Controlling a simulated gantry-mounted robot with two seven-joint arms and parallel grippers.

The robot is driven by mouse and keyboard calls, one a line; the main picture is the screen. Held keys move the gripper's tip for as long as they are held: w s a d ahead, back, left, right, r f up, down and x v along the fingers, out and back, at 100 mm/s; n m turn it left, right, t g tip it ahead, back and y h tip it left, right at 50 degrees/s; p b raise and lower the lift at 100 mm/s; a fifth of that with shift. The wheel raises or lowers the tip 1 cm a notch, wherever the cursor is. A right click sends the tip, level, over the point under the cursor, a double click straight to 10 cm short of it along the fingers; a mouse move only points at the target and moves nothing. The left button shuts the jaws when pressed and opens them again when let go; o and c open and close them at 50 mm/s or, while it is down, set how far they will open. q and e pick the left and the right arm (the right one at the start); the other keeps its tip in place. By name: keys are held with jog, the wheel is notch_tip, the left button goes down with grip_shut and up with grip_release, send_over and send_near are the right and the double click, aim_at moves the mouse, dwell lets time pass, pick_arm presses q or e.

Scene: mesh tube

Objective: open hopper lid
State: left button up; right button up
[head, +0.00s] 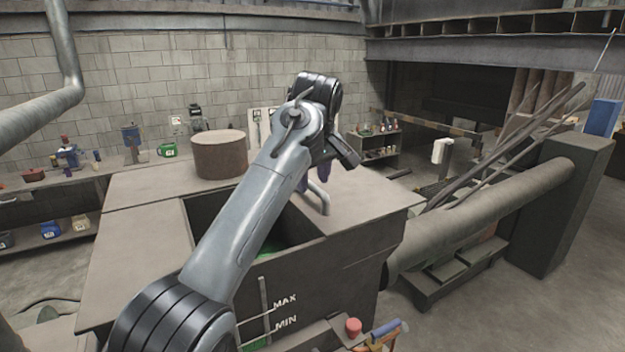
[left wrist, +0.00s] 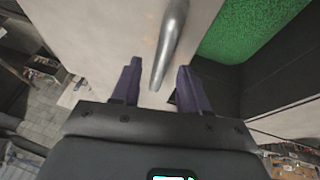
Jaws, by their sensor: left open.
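The hopper (head: 345,275) is a large dark box with MAX and MIN marks on its front. Its top has a dark rectangular opening, with green material (head: 265,252) low inside; green also shows in the left wrist view (left wrist: 245,28). A flat grey lid panel (head: 372,208) lies right of the opening and carries a curved metal handle (head: 321,198). My left gripper (head: 314,182) is at the handle, its purple fingers pointing down. In the left wrist view, the open fingers (left wrist: 160,68) stand on either side of the handle (left wrist: 172,35), with gaps visible. My right gripper is out of view.
A brown drum (head: 220,155) stands on the hopper top behind the opening. A thick pipe (head: 490,212) runs off to the right. A red knob (head: 353,327) and tools (head: 388,330) are at the front edge. My left arm hides part of the opening.

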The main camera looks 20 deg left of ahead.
pick_arm(q)
jog(key=v, duration=1)
